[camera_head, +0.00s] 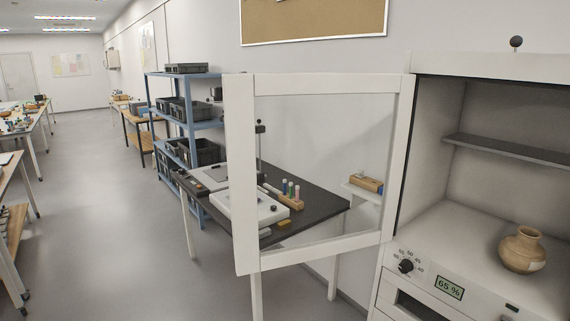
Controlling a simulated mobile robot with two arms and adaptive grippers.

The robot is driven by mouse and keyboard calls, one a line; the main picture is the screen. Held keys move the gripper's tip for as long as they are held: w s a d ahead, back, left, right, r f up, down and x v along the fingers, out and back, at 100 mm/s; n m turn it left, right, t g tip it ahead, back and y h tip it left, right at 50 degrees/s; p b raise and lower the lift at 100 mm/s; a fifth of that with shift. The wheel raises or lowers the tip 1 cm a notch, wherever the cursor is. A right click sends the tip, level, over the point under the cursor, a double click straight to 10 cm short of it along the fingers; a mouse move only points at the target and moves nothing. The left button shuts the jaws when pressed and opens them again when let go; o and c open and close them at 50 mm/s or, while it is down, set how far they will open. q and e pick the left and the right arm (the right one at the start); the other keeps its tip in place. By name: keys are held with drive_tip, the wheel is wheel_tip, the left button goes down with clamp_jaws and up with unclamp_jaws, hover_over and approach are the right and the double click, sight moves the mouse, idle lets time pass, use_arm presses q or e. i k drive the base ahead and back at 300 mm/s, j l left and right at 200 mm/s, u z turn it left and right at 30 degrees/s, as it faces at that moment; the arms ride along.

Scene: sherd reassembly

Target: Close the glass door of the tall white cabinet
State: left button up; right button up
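The tall white cabinet (484,66) stands at the right, its front open. Its glass door (318,262) has a white frame and a clear pane. The door is swung wide open to the left, hinged along the cabinet's left edge. Inside the cabinet, a tan clay jar (522,250) stands upright on the white floor, below a dark grey shelf (510,152). Neither of my grippers shows in the view.
A dark-topped table (318,205) with white equipment stands behind the open door, seen through its glass. Blue shelving (190,115) with grey bins is further back. Grey floor (110,240) is clear at the left. A dial (406,266) and display (449,287) sit below the cabinet opening.

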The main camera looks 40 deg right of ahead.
sight(240, 90)
drive_tip(key=i+j+z, duration=0.1)
drive_tip(key=i+z, duration=0.35)
drive_tip(key=i+j+z, duration=0.25)
drive_tip(key=i+z, duration=0.2)
drive_tip(key=i+j+z, duration=0.55)
drive_tip(key=z, duration=0.4)
drive_tip(key=i+j+z, duration=0.25)
drive_tip(key=z, duration=0.25)
drive_tip(key=i+j+z, duration=0.2)
drive_tip(key=z, duration=0.25)
drive_tip(key=i+j+z, duration=0.1)
drive_tip(key=j+z, duration=0.65)
drive_tip(key=z, duration=0.25)
drive_tip(key=i, duration=0.05)
